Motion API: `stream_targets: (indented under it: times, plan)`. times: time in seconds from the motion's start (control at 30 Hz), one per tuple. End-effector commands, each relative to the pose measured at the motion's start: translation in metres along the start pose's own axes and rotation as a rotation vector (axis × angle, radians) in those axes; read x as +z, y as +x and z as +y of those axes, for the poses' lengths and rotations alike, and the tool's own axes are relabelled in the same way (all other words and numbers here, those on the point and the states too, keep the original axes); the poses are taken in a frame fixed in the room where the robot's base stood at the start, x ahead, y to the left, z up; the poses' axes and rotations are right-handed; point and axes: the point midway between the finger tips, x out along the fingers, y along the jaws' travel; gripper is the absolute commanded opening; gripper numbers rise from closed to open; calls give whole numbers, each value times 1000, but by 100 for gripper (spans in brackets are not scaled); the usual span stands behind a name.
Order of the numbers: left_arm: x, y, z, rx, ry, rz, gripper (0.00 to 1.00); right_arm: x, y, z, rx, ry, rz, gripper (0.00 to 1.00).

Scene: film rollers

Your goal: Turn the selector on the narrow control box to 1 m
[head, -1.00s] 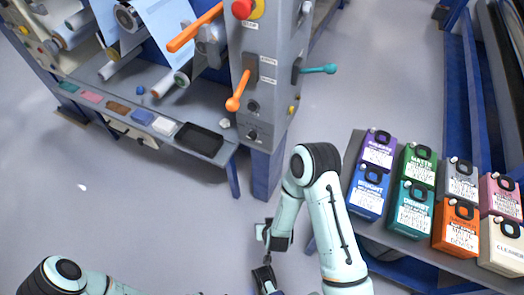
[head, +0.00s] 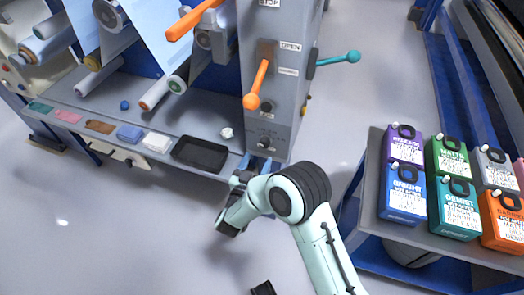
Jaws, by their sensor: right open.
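The grey upright control box (head: 290,80) stands at the top centre, with labels on its front. Its lower front has a round black knob (head: 264,143) and another small dark control (head: 267,104) above it. The markings by both are too small to read, so I cannot tell the selector's setting. My right gripper (head: 256,163) is open just below the box's lower front, pointing up toward it, apart from the knob as far as I can see. A dark piece (head: 262,288) at the bottom edge may be part of my left gripper; its jaws cannot be made out.
An orange lever (head: 257,82) hangs on the box front and a teal lever (head: 340,58) sticks out right. A ledge with a black tray (head: 200,154) and coloured blocks lies left. A cart (head: 365,205) with coloured containers stands right. Open floor lies lower left.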

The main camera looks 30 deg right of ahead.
Motion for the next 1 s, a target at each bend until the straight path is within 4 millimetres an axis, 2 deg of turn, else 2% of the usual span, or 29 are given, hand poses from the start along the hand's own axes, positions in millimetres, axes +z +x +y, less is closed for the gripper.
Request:
stream_targets:
  times: [0.1, 0.3, 0.43, 0.7, 0.73, 0.8, 0.9, 1.0]
  plan:
    - [-6, 5, -2, -2, -2, 18, 43, 1, 25, 1, 3, 2, 1, 65]
    - [-13, 10, -4, -3, -3, 38, 43, 1, 49, 0, 0, 1, 0, 65]
    - [-15, 10, -4, -3, -4, 43, 43, 1, 56, 0, -2, 0, -1, 65]
    - [-15, 10, -4, -3, -4, 43, 43, 0, 57, 0, -2, -1, -1, 65]
    - [-15, 10, -4, -3, -4, 43, 43, 0, 57, 0, -2, -1, -1, 58]
    - [-15, 10, -4, -3, -4, 43, 43, 0, 57, 0, -2, -1, -1, 36]
    - [-15, 10, -4, -3, -4, 43, 43, 0, 57, 0, -2, 0, -1, 9]
    - [-15, 10, -4, -3, -3, 43, 43, 0, 57, 0, -2, 0, -1, 9]
